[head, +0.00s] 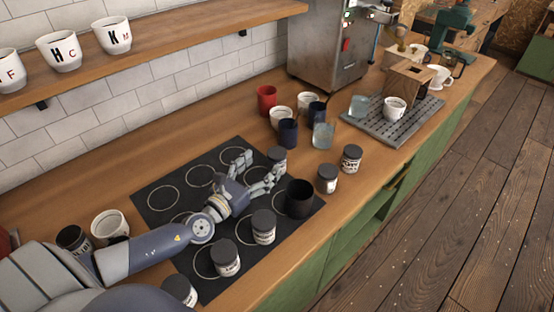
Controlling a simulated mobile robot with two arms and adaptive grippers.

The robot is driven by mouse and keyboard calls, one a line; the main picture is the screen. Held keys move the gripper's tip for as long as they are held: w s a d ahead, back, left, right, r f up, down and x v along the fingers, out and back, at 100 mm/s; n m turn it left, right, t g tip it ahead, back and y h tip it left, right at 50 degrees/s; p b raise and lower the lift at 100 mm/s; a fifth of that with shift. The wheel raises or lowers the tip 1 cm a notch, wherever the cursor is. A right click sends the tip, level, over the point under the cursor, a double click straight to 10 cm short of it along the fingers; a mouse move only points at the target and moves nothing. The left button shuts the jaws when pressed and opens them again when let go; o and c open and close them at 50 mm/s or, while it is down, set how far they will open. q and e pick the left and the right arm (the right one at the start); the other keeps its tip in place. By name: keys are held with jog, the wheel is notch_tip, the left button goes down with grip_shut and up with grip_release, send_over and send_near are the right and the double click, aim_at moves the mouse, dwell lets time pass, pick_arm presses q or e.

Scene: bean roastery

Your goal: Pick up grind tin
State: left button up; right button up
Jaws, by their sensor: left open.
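My left gripper (257,168) reaches in from the left over the black mat (160,196) with its fingers spread and nothing visible between them. A plain black open tin (300,200) stands upright on the mat, to the right of and nearer than the fingers; it may be the grind tin. A dark-lidded labelled jar (277,160) stands just beyond the fingertips, apparently apart from them. Two more lidded jars, one (263,229) and another (226,260), stand on the mat in front of the arm. Their labels are too small to read. My right gripper is out of view.
Lidded jars (327,180) and (351,160) stand right of the mat. A red cup (266,98), white cups, dark blue cups and glasses cluster behind. A drip tray (400,128) and a steel machine (328,50) stand farther back. The counter's front edge is close to the mat.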

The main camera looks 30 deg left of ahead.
aim_at(271, 159)
pick_arm(q)
jog(key=shift+w+d+f+p, duration=0.1)
jog(key=shift+w+d+p, duration=0.1)
jog(key=shift+w, duration=0.8)
jog(key=shift+w+d+f+p, duration=0.1)
jog(key=shift+w+d+p, duration=0.15)
jog(key=shift+w, duration=0.75)
jog(key=shift+w+d+p, duration=0.15)
jog(key=shift+w+p, duration=0.05)
jog(key=shift+w, duration=0.8)
jog(key=shift+s, duration=0.1)
jog(key=c, duration=1.2)
